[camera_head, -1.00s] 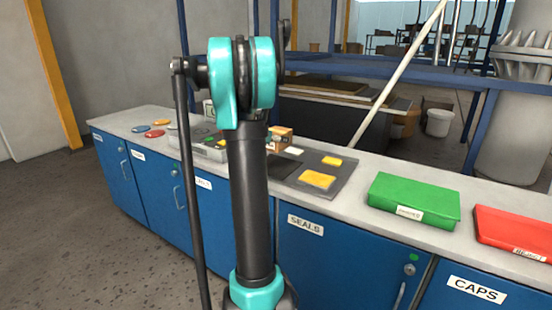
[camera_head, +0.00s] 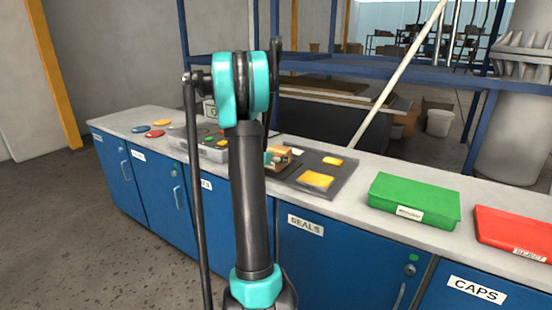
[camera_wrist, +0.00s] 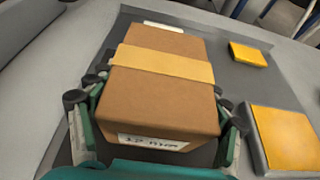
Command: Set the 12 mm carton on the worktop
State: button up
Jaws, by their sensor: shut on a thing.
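The 12 mm carton (camera_wrist: 160,90) is a brown box with a pale tape band and a white "12 mm" label on its near face. My gripper (camera_wrist: 157,112) is shut on it, with a finger on each side. In the head view the carton (camera_head: 279,157) shows at the left of the dark mat on the grey worktop (camera_head: 352,192), partly behind my arm. The carton looks level and low over the mat; I cannot tell whether its base touches. Most of my gripper is hidden by my arm in the head view.
The dark mat (camera_head: 345,175) holds a larger yellow block (camera_head: 316,180) and a smaller yellow block (camera_head: 333,161) right of the carton. A green box (camera_head: 414,200) and a red box (camera_head: 515,232) stand further right.

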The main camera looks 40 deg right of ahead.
jog(key=shift+f, duration=0.1)
jog(key=o, duration=1.9)
